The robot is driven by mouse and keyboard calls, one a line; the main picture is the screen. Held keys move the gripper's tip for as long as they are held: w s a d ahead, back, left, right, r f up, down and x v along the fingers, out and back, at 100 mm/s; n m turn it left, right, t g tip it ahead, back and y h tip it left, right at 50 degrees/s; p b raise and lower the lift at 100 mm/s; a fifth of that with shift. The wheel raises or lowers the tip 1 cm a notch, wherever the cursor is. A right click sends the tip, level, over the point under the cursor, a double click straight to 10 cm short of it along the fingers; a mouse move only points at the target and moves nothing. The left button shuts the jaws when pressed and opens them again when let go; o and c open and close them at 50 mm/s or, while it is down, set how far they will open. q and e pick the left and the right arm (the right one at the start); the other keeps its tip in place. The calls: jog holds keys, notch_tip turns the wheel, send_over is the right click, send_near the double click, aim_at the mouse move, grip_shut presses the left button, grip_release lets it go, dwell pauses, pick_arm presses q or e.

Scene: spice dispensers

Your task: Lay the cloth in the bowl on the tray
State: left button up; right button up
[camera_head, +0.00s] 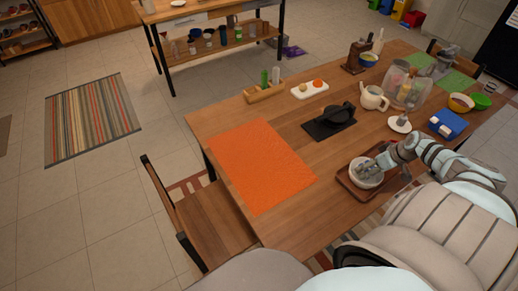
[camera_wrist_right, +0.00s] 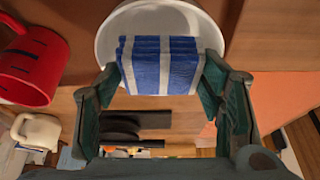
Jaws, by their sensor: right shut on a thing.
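The cloth (camera_wrist_right: 160,65) is a folded blue and white striped block. My right gripper (camera_head: 372,167) is shut on it, with one finger on each side in the right wrist view. The white bowl (camera_head: 366,184) stands on the brown wooden tray (camera_head: 347,184) near the table's front edge. The gripper is right over the bowl, and the cloth is in front of the bowl (camera_wrist_right: 108,35) in the wrist view. I cannot tell whether the cloth touches the bowl's inside. My left gripper is not in view.
A red mug (camera_wrist_right: 30,65) and a cream cup (camera_wrist_right: 38,130) show at the left of the wrist view. A blue box (camera_head: 448,124), a teapot (camera_head: 373,98) and a black mat (camera_head: 325,128) are on the table. The orange mat (camera_head: 262,165) is bare.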

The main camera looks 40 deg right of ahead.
jog(key=o, duration=1.4)
jog(key=r+p, duration=0.6)
jog(key=shift+s+r+p, duration=0.3)
jog(key=shift+r, duration=0.1)
jog(key=w+a+f+b, duration=0.1)
jog(key=w+a, duration=0.7)
jog(key=w, duration=0.4)
jog(key=w+a+b, duration=0.2)
jog(key=w+a, duration=0.7)
jog(key=w, duration=0.4)
jog(key=shift+f, duration=0.4)
